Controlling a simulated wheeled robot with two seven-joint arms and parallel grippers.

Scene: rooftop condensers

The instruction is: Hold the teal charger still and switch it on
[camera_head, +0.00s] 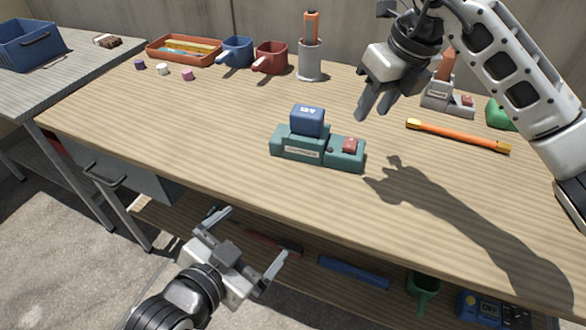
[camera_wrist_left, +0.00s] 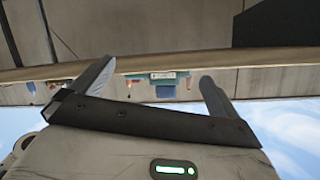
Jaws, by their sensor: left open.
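The teal charger (camera_head: 285,153) sits upright on the wooden workbench, with a blue battery (camera_head: 307,120) in its left part and a red switch (camera_head: 350,145) on its right part. In the left wrist view the charger (camera_wrist_left: 152,76) appears small and upside down between the fingers. My left gripper (camera_head: 250,238) is open and empty, in front of the bench's near edge and apart from the charger. My right gripper (camera_head: 371,112) is open and empty, above the bench to the right of and behind the charger. I cannot tell whether the switch is on.
A second, grey charger (camera_head: 436,101) with a brown-orange battery stands at the back right. An orange bar (camera_head: 455,135) lies before it. The bench around the teal charger is clear.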

